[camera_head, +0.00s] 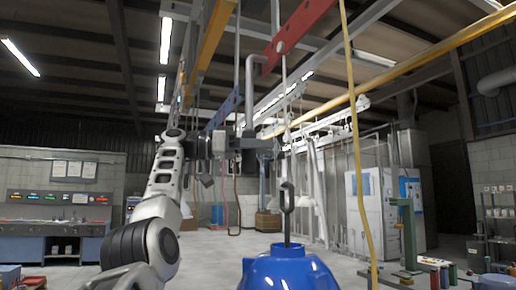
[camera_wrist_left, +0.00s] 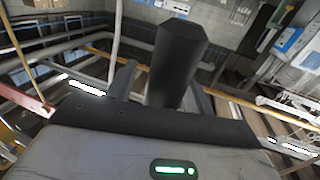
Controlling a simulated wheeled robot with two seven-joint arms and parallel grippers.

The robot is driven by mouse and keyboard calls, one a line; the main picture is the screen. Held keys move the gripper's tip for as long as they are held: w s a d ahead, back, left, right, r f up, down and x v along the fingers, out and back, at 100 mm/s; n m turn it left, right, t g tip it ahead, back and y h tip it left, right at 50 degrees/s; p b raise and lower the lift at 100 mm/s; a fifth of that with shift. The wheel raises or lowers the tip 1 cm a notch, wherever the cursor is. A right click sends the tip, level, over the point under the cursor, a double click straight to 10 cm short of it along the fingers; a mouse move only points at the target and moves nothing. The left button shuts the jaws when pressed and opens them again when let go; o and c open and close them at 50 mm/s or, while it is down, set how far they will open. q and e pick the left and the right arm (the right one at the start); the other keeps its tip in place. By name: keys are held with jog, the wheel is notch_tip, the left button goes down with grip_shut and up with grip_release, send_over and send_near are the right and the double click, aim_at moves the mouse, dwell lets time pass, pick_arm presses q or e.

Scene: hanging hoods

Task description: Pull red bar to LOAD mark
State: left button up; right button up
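The red bar (camera_head: 298,32) hangs at the top of the head view, tilted up to the right, with a pale round spot near its lower end. A reddish bar end (camera_wrist_left: 28,92) shows at the left edge of the left wrist view; I cannot tell if it is the same bar. My left gripper (camera_head: 207,168) is below and left of the red bar, apart from it. I cannot make out a LOAD mark. My right gripper is out of view.
A blue hood (camera_head: 288,272) with a dark hook (camera_head: 287,208) stands at the front bottom. A yellow cord (camera_head: 358,150) hangs right of it. A yellow beam (camera_head: 210,45) and a blue bar (camera_head: 224,110) hang near my left gripper. A white cabinet (camera_head: 372,215) stands behind.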

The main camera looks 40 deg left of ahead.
pick_arm(q)
jog(key=v, duration=0.7)
jog(key=shift+s+a, duration=0.15)
jog(key=shift+s, duration=0.05)
